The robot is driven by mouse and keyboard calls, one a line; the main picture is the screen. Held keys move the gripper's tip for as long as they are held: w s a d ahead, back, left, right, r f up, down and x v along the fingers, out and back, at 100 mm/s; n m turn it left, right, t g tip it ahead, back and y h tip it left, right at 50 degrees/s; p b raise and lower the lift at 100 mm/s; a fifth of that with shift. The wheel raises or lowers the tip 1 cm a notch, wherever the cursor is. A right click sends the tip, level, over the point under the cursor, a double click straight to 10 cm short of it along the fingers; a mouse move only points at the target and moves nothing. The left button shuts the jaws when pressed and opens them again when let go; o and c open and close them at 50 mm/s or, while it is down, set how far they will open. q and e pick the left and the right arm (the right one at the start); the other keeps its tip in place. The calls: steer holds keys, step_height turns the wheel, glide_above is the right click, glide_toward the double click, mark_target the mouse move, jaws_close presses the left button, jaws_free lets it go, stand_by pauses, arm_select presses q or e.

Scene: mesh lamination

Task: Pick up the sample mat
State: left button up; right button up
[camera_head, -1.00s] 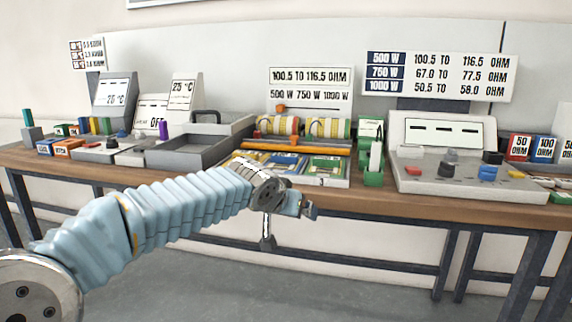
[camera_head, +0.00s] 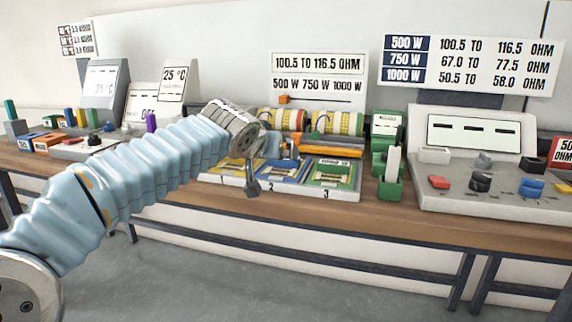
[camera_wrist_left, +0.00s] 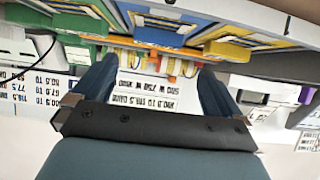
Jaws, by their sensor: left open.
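A pale tray (camera_head: 290,191) on the bench's front edge holds flat sample mats in numbered slots: a yellow mat (camera_head: 232,166), a blue mat (camera_head: 284,170) over number 2 and a green mat (camera_head: 331,174) over number 3. Which one is the sample mat cannot be told. My left gripper (camera_head: 276,148) is over the tray and partly hidden behind its own wrist. In the left wrist view its two dark fingers (camera_wrist_left: 157,78) are spread with nothing between them. That view is upside down and shows the green mat (camera_wrist_left: 70,12), the blue mat (camera_wrist_left: 158,25) and the yellow mat (camera_wrist_left: 235,42) beyond the fingertips. My right gripper is not in view.
Behind the tray are an orange bar (camera_head: 330,151) and yellow banded rolls (camera_head: 335,123). A green holder (camera_head: 390,180) stands close right of the tray. A grey meter console (camera_head: 455,195) fills the right. My left arm covers part of the bench at left.

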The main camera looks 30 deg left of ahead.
mark_target(282, 170)
arm_select(q)
steer(key=x, duration=0.4)
steer(key=p+x, duration=0.1)
steer(key=x, duration=0.3)
steer(key=shift+w+d+r+p, duration=0.1)
steer(key=shift+w+d+p, duration=0.05)
steer(key=shift+w+p, duration=0.2)
steer(key=shift+w+f, duration=0.3)
steer(key=shift+w, duration=0.1)
steer(key=c, duration=1)
